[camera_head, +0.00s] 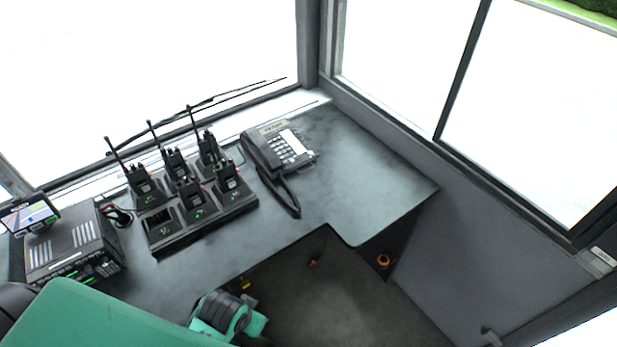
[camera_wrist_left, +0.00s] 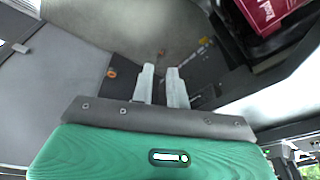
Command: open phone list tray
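A dark grey desk phone (camera_head: 266,152) sits on the grey counter near the window corner in the head view. It has light keys, a white panel on its right side and a pale label strip at its far edge. Its handset and cord lie on its left and near side. The phone is not in that view. My right gripper is in neither view.
A charger rack (camera_head: 165,239) with several handheld radios stands left of the phone. A radio console (camera_head: 72,247) and a small screen (camera_head: 29,214) are further left. The counter (camera_head: 365,182) right of the phone is clear. A red item (camera_wrist_left: 272,10) shows in the wrist view.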

